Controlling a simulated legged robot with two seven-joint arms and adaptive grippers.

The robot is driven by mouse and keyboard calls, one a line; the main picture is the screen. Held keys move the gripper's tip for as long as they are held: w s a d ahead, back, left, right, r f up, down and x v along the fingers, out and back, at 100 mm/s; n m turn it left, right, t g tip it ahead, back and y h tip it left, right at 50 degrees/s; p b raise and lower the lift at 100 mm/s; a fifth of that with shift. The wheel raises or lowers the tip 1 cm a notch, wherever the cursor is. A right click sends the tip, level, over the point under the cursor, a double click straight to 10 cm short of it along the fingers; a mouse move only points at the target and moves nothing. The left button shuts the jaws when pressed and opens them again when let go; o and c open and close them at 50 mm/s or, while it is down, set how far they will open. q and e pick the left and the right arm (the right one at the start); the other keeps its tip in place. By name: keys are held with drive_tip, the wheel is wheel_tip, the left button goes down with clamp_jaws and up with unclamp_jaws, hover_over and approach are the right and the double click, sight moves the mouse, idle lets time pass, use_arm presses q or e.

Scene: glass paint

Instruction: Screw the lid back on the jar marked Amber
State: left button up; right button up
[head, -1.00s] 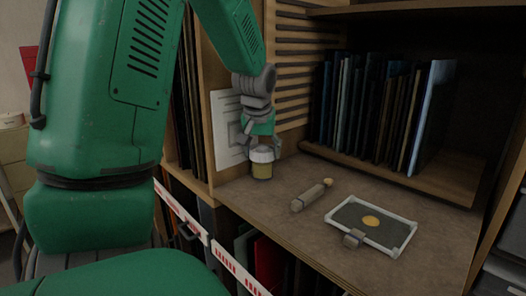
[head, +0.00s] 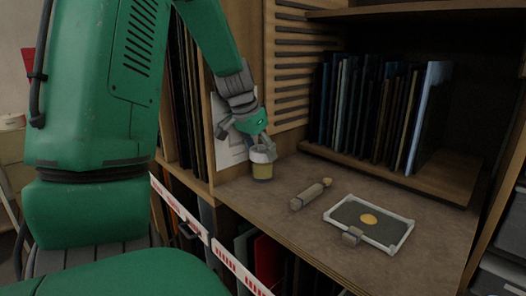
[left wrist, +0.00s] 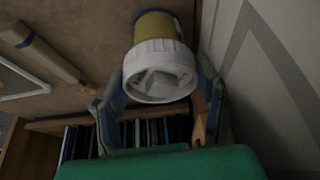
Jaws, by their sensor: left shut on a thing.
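A jar (head: 262,172) with yellow-amber contents stands upright on the worktop near its back left. A white ribbed lid (left wrist: 158,68) sits on its mouth, seemingly level; how far it is threaded cannot be told. My left gripper (head: 262,150) comes down at a tilt from the upper left and is shut on the lid. In the left wrist view, its two fingers stand on either side of the lid, with the yellow jar body (left wrist: 158,25) beyond. No label can be read on the jar. My right gripper is not in view.
A cylindrical tool with a rounded tip (head: 311,194) lies right of the jar. A framed dark panel with a yellow disc (head: 369,220) lies farther right, with a small grey block (head: 351,236) at its front edge. Upright sheets (head: 378,110) fill the back shelf.

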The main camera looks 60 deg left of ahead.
use_arm(q)
drive_tip(key=shift+w+a+r, duration=0.1)
drive_tip(key=shift+a, duration=0.15)
drive_tip(key=o, duration=1.1)
drive_tip(key=shift+c, duration=1)
drive_tip(key=shift+a, duration=0.1)
drive_tip(key=shift+c, duration=0.2)
